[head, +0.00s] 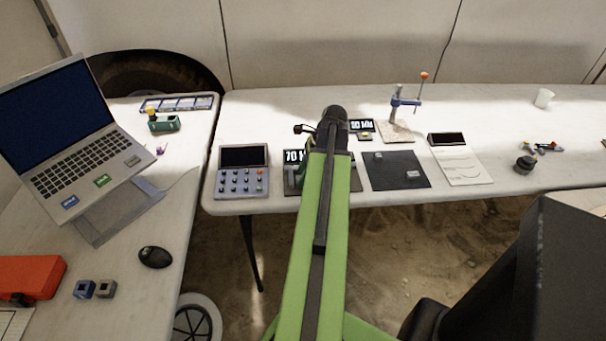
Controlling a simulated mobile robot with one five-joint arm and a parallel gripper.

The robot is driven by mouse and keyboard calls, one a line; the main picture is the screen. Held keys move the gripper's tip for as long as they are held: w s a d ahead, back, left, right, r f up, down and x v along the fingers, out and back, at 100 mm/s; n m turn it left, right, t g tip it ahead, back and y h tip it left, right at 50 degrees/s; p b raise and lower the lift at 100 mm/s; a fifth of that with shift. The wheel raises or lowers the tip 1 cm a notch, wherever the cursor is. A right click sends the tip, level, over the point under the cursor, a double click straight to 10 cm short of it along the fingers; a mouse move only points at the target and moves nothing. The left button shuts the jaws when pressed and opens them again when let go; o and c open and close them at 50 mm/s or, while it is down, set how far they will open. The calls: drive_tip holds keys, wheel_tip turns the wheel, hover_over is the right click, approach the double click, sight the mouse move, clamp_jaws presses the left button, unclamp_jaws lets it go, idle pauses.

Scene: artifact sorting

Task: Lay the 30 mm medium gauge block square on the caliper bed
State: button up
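My green arm reaches out over the far table, and my gripper (306,129) is at its end, mostly hidden behind the dark wrist. I cannot see its fingertips clearly or whether it holds anything. Below it, a device with a large digital readout (294,156), seemingly reading 70, is largely covered by my arm; it may be the caliper. A dark mat (385,177) lies to the right. A small grey block (413,173) sits near its front right, and another small light piece (378,155) near its back left. I cannot tell which block is 30 mm.
A button panel (242,172) stands left of my arm. A second small readout (361,126), a blue clamp stand (397,103) and a white sheet with a dark display (461,164) are to the right. A laptop (70,125) and mouse (155,257) occupy the left table.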

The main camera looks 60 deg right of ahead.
drive_tip(key=shift+r, duration=0.1)
drive_tip(key=shift+r+p, duration=0.3)
drive_tip(key=shift+p, duration=0.1)
drive_tip(key=p+v, duration=1)
drive_tip(key=v, duration=0.1)
drive_tip(key=shift+r+p, duration=0.25)
drive_tip(key=shift+p, duration=0.05)
drive_tip(key=shift+s, duration=0.1)
